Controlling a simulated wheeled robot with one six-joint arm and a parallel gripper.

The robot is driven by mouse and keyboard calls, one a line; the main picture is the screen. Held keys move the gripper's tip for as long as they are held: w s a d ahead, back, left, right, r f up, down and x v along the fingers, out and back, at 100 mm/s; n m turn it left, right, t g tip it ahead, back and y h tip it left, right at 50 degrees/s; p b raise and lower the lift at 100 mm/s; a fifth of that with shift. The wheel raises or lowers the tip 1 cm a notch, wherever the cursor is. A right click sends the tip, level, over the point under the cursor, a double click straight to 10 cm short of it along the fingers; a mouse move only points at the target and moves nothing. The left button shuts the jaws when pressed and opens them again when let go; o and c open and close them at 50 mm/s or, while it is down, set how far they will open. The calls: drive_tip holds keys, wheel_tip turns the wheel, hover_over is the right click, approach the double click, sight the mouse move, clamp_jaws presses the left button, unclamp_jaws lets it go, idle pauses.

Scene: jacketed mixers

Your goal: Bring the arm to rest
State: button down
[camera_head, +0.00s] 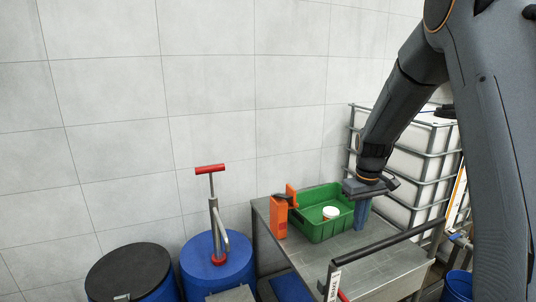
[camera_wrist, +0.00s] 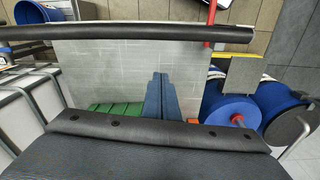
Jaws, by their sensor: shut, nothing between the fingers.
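My gripper (camera_head: 362,217) hangs down from my bent arm at the right of the head view. Its two blue fingers point down just beside the right end of the green crate (camera_head: 318,239), above the grey metal table (camera_head: 376,268). In the wrist view the fingers (camera_wrist: 160,78) lie together, shut, with nothing between them. I cannot tell whether the fingertips touch the table. The crate holds a white round lid or jar (camera_head: 331,212) and shows only partly in the wrist view (camera_wrist: 115,110).
An orange tool or holder (camera_head: 279,217) stands at the crate's left. Two blue drums (camera_head: 217,262) stand left of the table, one with a red-handled hand pump (camera_head: 210,169). A caged white tank (camera_head: 405,160) is behind at right. A dark rail (camera_head: 388,241) crosses the table's front.

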drive_tip(key=s+a+r+m+t, duration=0.1)
drive_tip(key=s+a, duration=0.3)
drive_tip(key=s, duration=0.5)
drive_tip(key=s+a+r+m+t, duration=0.1)
drive_tip(key=s+a, duration=0.2)
drive_tip(key=s, duration=0.6)
drive_tip(key=s+a+f+m+g+b, duration=0.1)
drive_tip(key=s+f+b, duration=0.2)
drive_tip(key=s, duration=0.3)
drive_tip(key=shift+f, duration=0.9)
